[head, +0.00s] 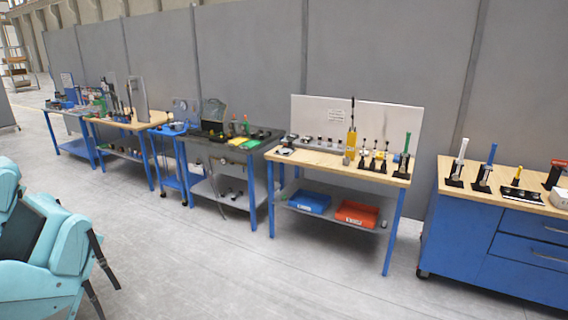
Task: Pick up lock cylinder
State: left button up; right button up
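I cannot tell for sure which thing is the lock cylinder; the parts are small at this distance. A wood-topped workbench (318,165) in the middle right holds several candidates. A small grey cylindrical part (346,161) stands at the foot of a yellow upright device (351,145). Several small dark and metal parts (320,142) stand in a row along the back left of this bench. Several dark upright pieces on bases (374,160) stand at its right side.
A blue cabinet (485,240) with upright tools stands at the right. A dark-topped bench (222,155) and further benches stand left. Blue (309,201) and orange (357,213) bins sit on the middle bench's shelf. The floor before the benches is clear.

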aim_at(253, 135)
jog(key=i+z, duration=0.1)
jog(key=i, duration=2.75)
jog(key=i+l+u, duration=0.15)
jog(key=i, duration=1.05)
jog(key=i+l+u, duration=0.1)
jog(key=i, duration=0.5)
jog(key=i+l+u, duration=0.2)
jog(key=i, duration=0.2)
jog(key=i+l+u, duration=0.15)
jog(key=i, duration=0.25)
